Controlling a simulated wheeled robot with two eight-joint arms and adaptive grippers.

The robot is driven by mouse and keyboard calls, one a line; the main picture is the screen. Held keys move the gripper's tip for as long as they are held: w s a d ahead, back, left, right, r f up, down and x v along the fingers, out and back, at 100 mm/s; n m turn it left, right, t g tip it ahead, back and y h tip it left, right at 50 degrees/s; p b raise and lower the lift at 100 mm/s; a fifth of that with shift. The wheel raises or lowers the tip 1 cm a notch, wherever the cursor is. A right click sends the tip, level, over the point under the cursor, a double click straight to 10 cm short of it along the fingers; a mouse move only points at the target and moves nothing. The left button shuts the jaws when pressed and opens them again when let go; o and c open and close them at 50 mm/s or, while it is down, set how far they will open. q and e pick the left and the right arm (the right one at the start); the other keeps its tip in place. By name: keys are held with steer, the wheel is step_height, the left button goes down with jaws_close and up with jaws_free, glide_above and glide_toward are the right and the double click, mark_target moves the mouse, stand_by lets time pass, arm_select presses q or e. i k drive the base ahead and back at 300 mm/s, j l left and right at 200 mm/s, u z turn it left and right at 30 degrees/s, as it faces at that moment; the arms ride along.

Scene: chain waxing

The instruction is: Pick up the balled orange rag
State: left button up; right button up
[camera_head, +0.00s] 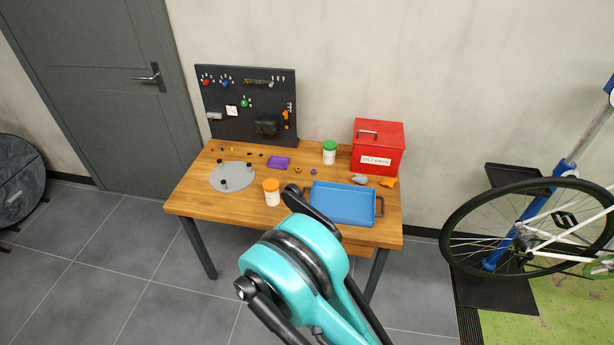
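A small balled orange rag (389,182) lies on the right end of the wooden workbench (205,203), in front of the red box. A balled grey rag (359,179) lies just to its left. A teal and black part of my own arm rises from the bottom of the head view and covers the bench's front middle. I can make out no gripper fingers on it. Neither gripper can be seen, and nothing is seen touching the orange rag.
A blue tray (342,218) sits in front of the rags. The red box (378,158), a green-lidded jar (329,146), an orange-lidded jar (272,198), a purple item (278,162) and a grey disc (228,184) share the bench. A bicycle wheel (446,222) stands at right.

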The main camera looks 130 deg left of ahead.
mark_target(390, 182)
steer(key=u, duration=3.75)
steer(key=i+l+z, duration=0.15)
steer(key=i+z, duration=0.25)
steer(key=i, duration=0.15)
steer(key=i+z, duration=0.4)
steer(key=i, duration=0.15)
